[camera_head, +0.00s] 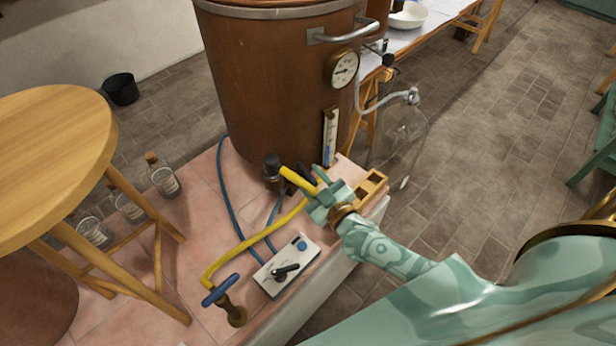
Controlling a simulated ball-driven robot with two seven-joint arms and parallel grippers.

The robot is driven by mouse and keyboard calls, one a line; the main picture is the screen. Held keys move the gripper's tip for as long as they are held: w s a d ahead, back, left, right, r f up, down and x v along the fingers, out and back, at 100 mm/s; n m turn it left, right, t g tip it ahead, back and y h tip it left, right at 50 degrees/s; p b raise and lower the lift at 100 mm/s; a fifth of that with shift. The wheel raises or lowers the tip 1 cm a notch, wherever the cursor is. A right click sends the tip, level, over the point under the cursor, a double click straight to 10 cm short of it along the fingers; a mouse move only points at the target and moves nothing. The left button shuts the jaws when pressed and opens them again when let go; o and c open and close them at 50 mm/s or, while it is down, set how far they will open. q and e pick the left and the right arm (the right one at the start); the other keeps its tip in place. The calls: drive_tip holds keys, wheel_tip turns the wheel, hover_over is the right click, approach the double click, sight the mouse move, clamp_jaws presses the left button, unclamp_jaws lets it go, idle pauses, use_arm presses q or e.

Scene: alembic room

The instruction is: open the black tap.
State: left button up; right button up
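A black lever-like piece (306,175), which looks like the black tap, sits low in front of the brown vessel (270,90). It is close beside the yellow pipe and partly hidden by my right gripper. My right gripper (318,188), green, reaches in from the right and is right at this lever and the yellow pipe (295,180). Whether the fingers touch the lever, and how far they are apart, I cannot tell. A dark round fitting (272,166) stands at the pipe's left end. My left gripper is not in view.
A white control box (287,266) with a black knob and a blue-handled brass valve (228,303) stand on the pink tiled ledge. A wooden stool (60,160) is at left. A glass bottle (398,140) stands right of the vessel. Blue and yellow hoses cross the ledge.

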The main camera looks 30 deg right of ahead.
drive_tip(key=shift+w, duration=0.7)
drive_tip(key=shift+a, duration=0.1)
clamp_jaws()
drive_tip(key=shift+a+r+m+h+p, duration=0.1)
drive_tip(key=shift+r+m+h+p, duration=0.25)
drive_tip(key=shift+m+h+p, duration=0.45)
drive_tip(key=shift+a+h+p, duration=0.1)
drive_tip(key=shift+h+p, duration=0.4)
drive_tip(key=shift+h, duration=0.1)
drive_tip(key=shift+f+m+h, duration=0.25)
drive_tip(key=shift+m+h, duration=0.45)
drive_tip(key=shift+h, duration=0.2)
